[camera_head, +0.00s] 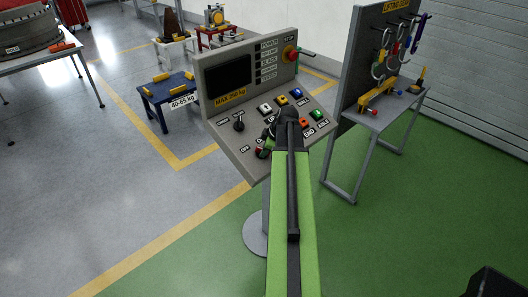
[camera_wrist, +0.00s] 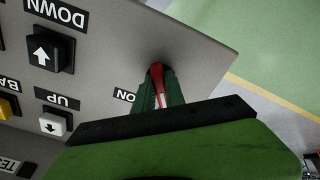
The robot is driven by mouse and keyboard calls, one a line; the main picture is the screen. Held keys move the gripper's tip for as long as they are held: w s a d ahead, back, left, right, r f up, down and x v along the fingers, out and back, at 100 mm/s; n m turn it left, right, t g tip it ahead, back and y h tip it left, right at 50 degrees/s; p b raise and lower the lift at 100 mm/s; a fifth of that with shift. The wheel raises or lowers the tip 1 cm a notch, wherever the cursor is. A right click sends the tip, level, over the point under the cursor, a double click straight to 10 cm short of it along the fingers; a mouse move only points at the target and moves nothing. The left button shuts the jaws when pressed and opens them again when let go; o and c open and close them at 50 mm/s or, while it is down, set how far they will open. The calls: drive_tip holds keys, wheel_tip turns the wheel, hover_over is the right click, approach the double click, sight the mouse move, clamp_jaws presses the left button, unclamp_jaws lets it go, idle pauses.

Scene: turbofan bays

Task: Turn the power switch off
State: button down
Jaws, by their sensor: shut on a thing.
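The grey control console (camera_head: 222,135) stands ahead of me on a post. The red power switch (camera_wrist: 156,75) is a small lever on the console's sloped face, near its lower edge. An ON label (camera_wrist: 125,95) is printed beside it in the wrist view, and an OFF label (camera_head: 244,149) shows in the head view. My gripper (camera_wrist: 160,90) is shut on the red switch, with green fingers on both sides of it. In the head view my arm covers much of this part of the panel, and the OFF label is hidden in the wrist view.
Beside the switch are an UP button (camera_wrist: 52,123), a DOWN button (camera_wrist: 50,52) and a black joystick (camera_head: 239,126). A red STOP button (camera_head: 290,53) is on the upright panel. A tool stand (camera_head: 380,110) is at right, a blue table (camera_head: 168,95) behind left. Green floor lies clear in front.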

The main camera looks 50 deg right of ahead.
drive_tip(key=shift+w+r, duration=0.1)
drive_tip(key=c, duration=1.5)
unclamp_jaws()
drive_tip(key=shift+o, duration=0.5)
drive_tip(key=p+v, duration=1.5)
drive_tip(key=v, duration=0.2)
drive_tip(key=shift+p, duration=0.3)
drive_tip(key=shift+r, duration=0.1)
